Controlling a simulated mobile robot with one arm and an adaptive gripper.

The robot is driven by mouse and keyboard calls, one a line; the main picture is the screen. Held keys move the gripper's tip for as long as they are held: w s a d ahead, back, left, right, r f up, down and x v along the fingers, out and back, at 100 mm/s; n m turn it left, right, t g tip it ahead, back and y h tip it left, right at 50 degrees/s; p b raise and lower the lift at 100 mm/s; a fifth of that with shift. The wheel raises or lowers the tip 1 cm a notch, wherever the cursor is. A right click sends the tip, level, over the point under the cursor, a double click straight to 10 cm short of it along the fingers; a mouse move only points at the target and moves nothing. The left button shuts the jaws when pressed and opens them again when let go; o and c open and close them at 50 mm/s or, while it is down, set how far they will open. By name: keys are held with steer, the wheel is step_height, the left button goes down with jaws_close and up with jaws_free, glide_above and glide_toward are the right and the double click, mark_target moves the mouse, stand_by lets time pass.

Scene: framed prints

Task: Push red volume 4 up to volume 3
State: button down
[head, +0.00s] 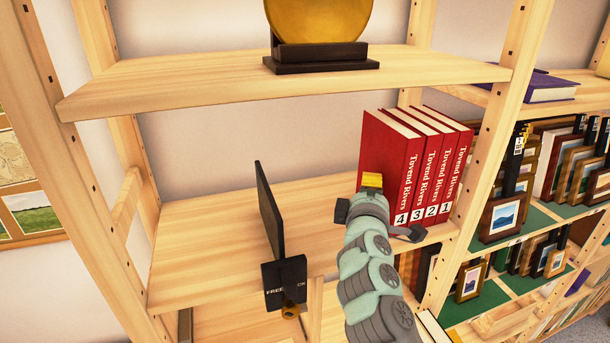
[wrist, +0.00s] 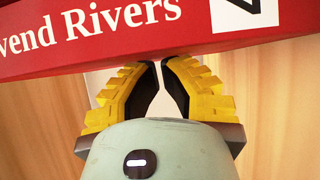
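Red volume 4 (head: 386,165) stands upright at the left end of a row of red "Tovend Rivers" books on the middle shelf. Volume 3 (head: 430,170) is directly to its right; I see no clear gap between their spines. My gripper (head: 371,181) is at the left side of volume 4, low near its spine. In the wrist view, the yellow fingers (wrist: 160,64) have their tips almost together, with nothing between them. The tips are at the lower edge of a red book (wrist: 95,35); whether they touch it I cannot tell.
Volumes 2 (head: 435,178) and 1 (head: 455,170) stand right of volume 3, near a shelf post (head: 497,130). A black bookend (head: 270,215) stands to the left. The shelf (head: 205,235) is bare around it. The upper shelf (head: 180,82) overhangs.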

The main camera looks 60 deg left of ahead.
steer(key=v, duration=0.9)
steer(key=shift+s+d, duration=0.1)
steer(key=shift+s, duration=0.25)
steer(key=shift+v, duration=1)
steer(key=shift+w, duration=0.1)
